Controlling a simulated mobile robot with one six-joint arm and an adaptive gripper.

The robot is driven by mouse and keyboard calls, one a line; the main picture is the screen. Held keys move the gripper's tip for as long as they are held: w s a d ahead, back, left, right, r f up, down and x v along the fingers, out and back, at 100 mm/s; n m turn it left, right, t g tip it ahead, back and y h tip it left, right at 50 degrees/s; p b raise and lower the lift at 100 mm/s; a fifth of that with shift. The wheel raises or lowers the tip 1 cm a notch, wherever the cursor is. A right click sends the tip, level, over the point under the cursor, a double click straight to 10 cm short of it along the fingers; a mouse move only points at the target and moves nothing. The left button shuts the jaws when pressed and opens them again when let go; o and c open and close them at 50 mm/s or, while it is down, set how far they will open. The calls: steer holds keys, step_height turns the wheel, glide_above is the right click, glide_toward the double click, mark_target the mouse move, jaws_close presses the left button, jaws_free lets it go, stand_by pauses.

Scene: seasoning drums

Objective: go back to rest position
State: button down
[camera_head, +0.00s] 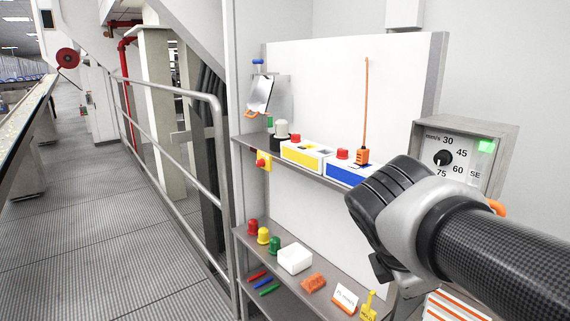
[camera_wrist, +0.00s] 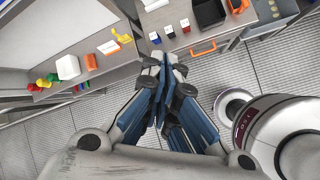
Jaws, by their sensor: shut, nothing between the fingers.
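My arm (camera_head: 490,250) reaches in from the right in the head view, with its wrist in front of the shelf unit. My gripper (camera_wrist: 165,62) shows in the wrist view, its blue-grey fingers together and empty. It points toward the floor and the front edge of the bench, touching nothing that I can see. The fingertips are hidden behind the wrist in the head view.
The lower shelf (camera_head: 330,295) holds red, yellow and green caps, a white box (camera_head: 295,258) and an orange packet (camera_head: 314,282). The upper shelf holds yellow (camera_head: 308,156) and blue-marked boxes. A dial panel (camera_head: 462,155) stands behind my arm. The walkway (camera_head: 90,230) at left is clear beyond a railing (camera_head: 185,180).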

steer(key=s+a+f+m+y+b, duration=0.1)
steer(key=s+f+m+b, duration=0.4)
steer(key=f, duration=0.5)
steer(key=s+a+f+m+y+b, duration=0.2)
steer(key=s+f+m+b, duration=0.3)
steer(key=f, duration=0.5)
steer(key=s+a+f+m+y+b, duration=0.2)
steer(key=s+a+f+m+b, duration=0.2)
steer(key=f+m+b, duration=0.4)
step_height(320, 180, down, 2)
steer(key=shift+s+f+m+b, duration=0.1)
steer(key=shift+s+m+b, duration=0.2)
steer(key=shift+s+b, duration=0.35)
steer(key=shift+s+d, duration=0.1)
